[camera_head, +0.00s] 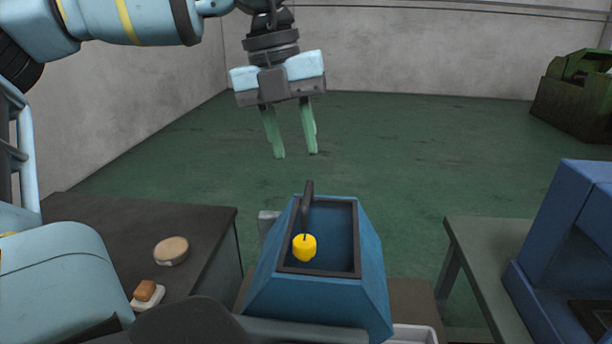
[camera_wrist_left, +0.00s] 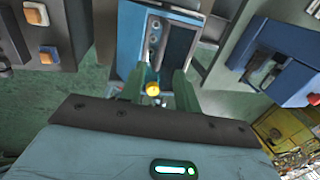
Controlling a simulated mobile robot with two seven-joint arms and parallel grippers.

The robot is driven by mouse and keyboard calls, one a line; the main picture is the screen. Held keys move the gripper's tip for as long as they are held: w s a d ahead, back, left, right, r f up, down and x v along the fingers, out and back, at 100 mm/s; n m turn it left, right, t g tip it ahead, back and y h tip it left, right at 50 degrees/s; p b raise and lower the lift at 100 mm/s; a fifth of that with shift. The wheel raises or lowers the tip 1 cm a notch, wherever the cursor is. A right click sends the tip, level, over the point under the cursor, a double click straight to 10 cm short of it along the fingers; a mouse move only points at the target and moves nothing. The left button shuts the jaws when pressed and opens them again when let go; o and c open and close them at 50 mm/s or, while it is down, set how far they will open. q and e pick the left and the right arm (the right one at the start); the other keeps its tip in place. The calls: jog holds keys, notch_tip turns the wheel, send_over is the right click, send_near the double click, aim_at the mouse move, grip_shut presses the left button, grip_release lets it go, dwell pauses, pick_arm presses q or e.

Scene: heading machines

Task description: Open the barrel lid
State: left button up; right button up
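A blue tapered barrel (camera_head: 325,297) stands in front of me. Its top shows a dark rectangular frame (camera_head: 318,273) around a recessed blue surface; I cannot tell whether this is the lid or an opening. A dark lever (camera_head: 307,203) with a yellow knob (camera_head: 305,248) is at the top. My left gripper (camera_head: 296,155) hangs above and beyond the barrel, fingers pointing down, apart and empty. In the left wrist view the knob (camera_wrist_left: 152,89) shows between the green fingers (camera_wrist_left: 160,70), but the head view shows no contact. My right gripper is not in view.
A dark table (camera_head: 205,225) at left holds a round tan-topped item (camera_head: 171,250) and a small orange-brown block on a white base (camera_head: 146,293). At right, a grey table (camera_head: 488,262) bears a blue machine (camera_head: 570,235). The green floor behind is clear up to a green machine (camera_head: 575,95).

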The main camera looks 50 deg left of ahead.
aim_at(306, 191)
pick_arm(q)
jog(key=f, duration=0.4)
jog(key=w+d+f, duration=0.1)
jog(key=f, duration=0.1)
jog(key=shift+f, duration=0.4)
grip_shut()
